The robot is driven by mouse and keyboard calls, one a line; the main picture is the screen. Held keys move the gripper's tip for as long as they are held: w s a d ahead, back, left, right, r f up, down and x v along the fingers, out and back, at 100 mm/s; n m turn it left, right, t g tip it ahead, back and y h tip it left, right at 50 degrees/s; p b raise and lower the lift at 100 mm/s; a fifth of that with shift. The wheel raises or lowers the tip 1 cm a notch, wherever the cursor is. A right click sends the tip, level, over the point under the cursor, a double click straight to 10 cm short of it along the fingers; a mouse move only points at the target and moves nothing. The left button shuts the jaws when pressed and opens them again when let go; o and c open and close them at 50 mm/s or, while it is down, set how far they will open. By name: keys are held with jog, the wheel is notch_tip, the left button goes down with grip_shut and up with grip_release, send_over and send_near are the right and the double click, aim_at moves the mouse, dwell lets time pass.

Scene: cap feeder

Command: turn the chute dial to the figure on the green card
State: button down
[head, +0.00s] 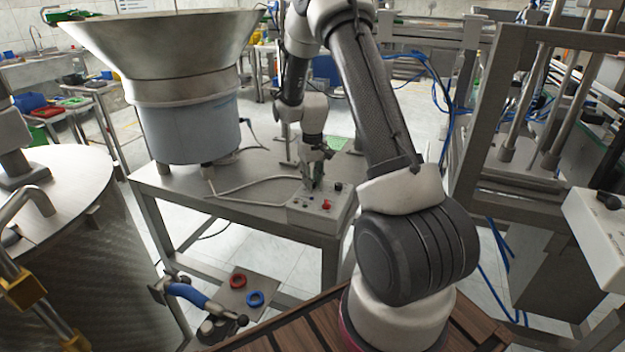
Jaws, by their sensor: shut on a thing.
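The control box (300,214) is a pale box with buttons at the front right corner of the grey metal table. My gripper (312,184) points down at the back left part of the box's top and is shut on the chute dial there. The dial itself is hidden by the fingers, and its figures are too small to read. The green card (337,143) lies on the table behind the box, partly hidden by my arm. Its figure cannot be read from here.
A red button (326,204) and a black knob (338,187) stand on the box close to my gripper. A grey cable (245,191) runs across the table. The large feeder bowl (165,50) on its blue-grey drum (190,130) stands at the left.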

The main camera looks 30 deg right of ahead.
jog(key=m, duration=0.4)
jog(key=shift+m, duration=2.5)
jog(key=c, duration=1.2)
grip_release()
jog(key=shift+c, duration=0.2)
notch_tip(320, 180, up, 12)
